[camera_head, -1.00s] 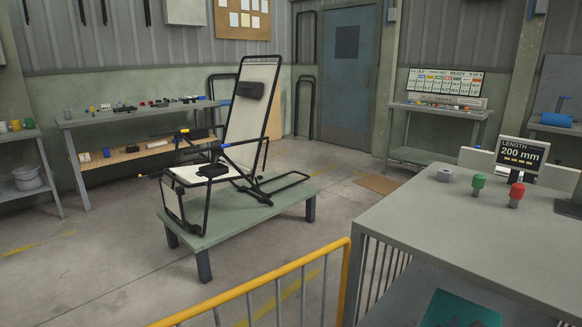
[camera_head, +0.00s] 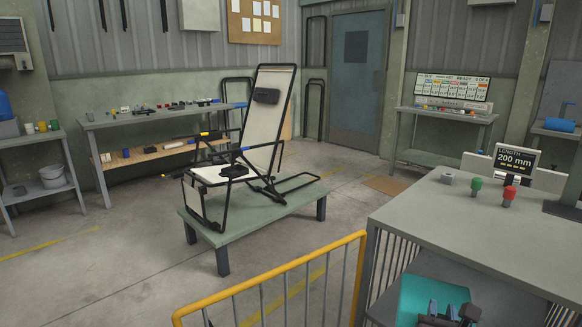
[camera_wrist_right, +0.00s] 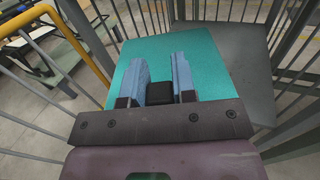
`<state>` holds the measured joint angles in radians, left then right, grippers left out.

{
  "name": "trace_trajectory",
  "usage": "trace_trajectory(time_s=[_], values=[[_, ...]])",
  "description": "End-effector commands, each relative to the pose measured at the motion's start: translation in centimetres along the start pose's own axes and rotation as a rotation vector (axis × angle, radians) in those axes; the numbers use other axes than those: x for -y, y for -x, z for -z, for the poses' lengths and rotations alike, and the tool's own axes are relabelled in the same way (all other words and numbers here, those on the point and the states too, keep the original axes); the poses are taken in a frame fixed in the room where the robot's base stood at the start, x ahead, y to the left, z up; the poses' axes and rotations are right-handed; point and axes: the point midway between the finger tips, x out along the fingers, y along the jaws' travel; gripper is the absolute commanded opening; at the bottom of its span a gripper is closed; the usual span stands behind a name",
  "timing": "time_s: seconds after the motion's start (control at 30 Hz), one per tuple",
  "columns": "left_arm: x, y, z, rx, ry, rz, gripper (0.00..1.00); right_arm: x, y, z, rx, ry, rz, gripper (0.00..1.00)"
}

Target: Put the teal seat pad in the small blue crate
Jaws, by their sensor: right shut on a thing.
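The teal seat pad (camera_head: 417,292) is at the bottom right in the head view, below the grey bench top, partly hidden by my gripper and the frame edge. It fills much of the right wrist view (camera_wrist_right: 205,62). My right gripper (camera_head: 445,312) has its two blue-grey fingers (camera_wrist_right: 161,75) on either side of a small black block on the pad, and is shut on it. I cannot clearly make out a small blue crate. A blue box-like thing (camera_head: 560,125) stands on a shelf at the far right. My left gripper is not in view.
A bench (camera_head: 470,235) with vertical bars beneath is at the right. A yellow-topped railing (camera_head: 275,275) stands in front. Open floor lies between that table and the left shelves (camera_head: 35,185).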

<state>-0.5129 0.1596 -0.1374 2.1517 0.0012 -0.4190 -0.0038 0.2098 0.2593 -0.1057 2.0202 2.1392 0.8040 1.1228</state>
Motion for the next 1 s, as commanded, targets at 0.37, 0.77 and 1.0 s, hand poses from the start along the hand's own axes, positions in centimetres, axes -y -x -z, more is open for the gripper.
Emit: trace_trajectory(time_s=[0.37, 0.77, 1.0], values=[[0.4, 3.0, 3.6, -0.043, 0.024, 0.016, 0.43, -4.4, 12.0, -7.7, 0.008, -0.001, -0.389, 0.0], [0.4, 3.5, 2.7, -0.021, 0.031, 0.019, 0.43, -5.2, 15.4, -7.6, 0.002, 0.003, -0.484, 0.0], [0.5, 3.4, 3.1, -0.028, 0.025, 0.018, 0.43, -5.1, 15.4, -7.5, 0.0, 0.0, -0.481, 0.0]])
